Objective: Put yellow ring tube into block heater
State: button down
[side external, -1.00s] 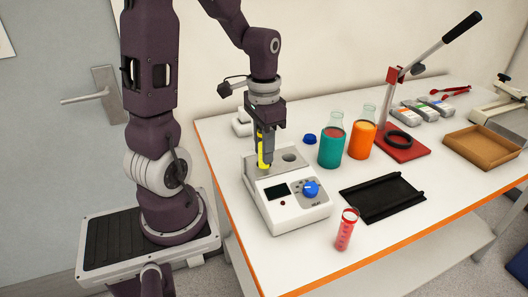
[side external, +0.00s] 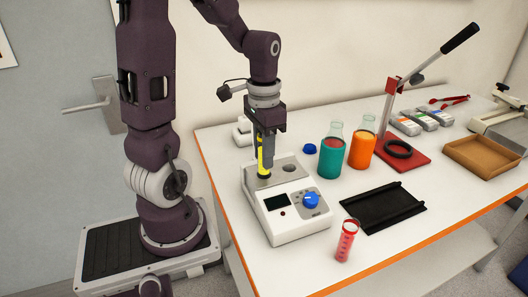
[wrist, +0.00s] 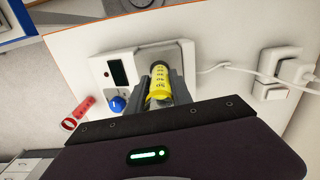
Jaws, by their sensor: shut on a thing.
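The yellow ring tube (side external: 261,158) is upright between the fingers of my gripper (side external: 266,158), which is shut on it. The tube's lower end meets the left well of the white block heater (side external: 292,226); how deep it sits is hard to tell. In the wrist view the yellow tube (wrist: 160,84) shows between the fingers, over the heater's metal top. The heater's right well (side external: 289,168) is empty. The heater has a dark display and a blue knob.
A red tube (side external: 346,241) stands in front of the heater, and a black tray (side external: 383,205) lies to its right. Teal (side external: 332,156) and orange (side external: 362,148) bottles stand behind it at right. A white adapter with a cable (wrist: 275,75) lies near the heater.

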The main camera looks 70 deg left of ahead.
jog(key=shift+f, duration=1.7)
dwell(0.3)
jog(key=shift+r, duration=1.8)
jog(key=c, duration=1.1)
grip_release()
jog(key=shift+o, duration=0.2)
notch_tip(320, 180, up, 7)
jog(key=shift+r, duration=0.1)
jog(key=s+d+r+t, duration=0.1)
jog(key=s+d+t, duration=0.1)
jog(key=s+d, duration=0.2)
jog(key=s+d+r+t, duration=0.2)
jog(key=s+d+t, duration=0.1)
jog(key=d, duration=0.6)
jog(key=shift+s+d+r+m+t, duration=0.3)
jog(key=shift+s+d+m, duration=0.1)
jog(key=shift+s, duration=0.1)
